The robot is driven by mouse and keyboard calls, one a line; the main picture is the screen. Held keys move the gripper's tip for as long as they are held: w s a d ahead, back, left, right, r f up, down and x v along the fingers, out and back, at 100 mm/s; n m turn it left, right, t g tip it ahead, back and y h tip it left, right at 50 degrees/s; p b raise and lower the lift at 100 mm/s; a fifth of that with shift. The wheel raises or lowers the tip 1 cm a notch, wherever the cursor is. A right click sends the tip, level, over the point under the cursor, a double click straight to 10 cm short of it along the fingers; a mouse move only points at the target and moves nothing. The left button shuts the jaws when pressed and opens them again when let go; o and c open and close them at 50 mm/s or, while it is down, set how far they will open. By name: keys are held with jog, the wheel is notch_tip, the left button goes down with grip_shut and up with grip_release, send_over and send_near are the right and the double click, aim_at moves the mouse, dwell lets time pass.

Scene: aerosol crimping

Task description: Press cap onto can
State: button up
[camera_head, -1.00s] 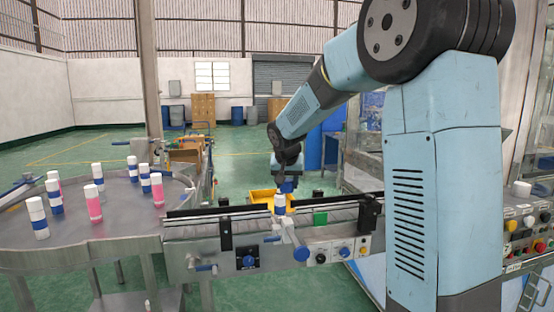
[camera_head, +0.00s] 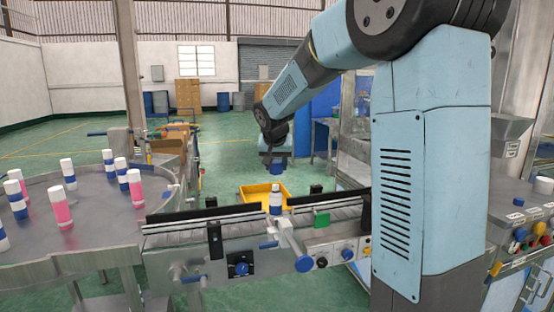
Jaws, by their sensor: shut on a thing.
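A small white and blue can (camera_head: 275,202) stands upright on the conveyor (camera_head: 180,233), near its middle. My gripper (camera_head: 277,165) is above the can, pointing down, with a visible gap between them. My gripper is shut on a small blue piece (camera_head: 277,169), which seems to be the cap. The fingers are too small and dark to make out clearly. Whether anything sits on top of the can is too small to tell.
A round metal table (camera_head: 100,225) at left carries several white-capped blue and pink cans. A yellow bin (camera_head: 252,194) is behind the conveyor. Black guide rails (camera_head: 200,214) flank the belt, and a clamp with a blue knob (camera_head: 303,263) projects in front.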

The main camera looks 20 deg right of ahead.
aim_at(276, 185)
jog(key=shift+a+f, duration=0.1)
jog(key=shift+f, duration=2.85)
jog(key=shift+s+r, duration=0.15)
jog(key=shift+s, duration=0.05)
jog(key=o, duration=1.5)
jog(key=shift+o, duration=0.2)
jog(key=shift+r, duration=3.5)
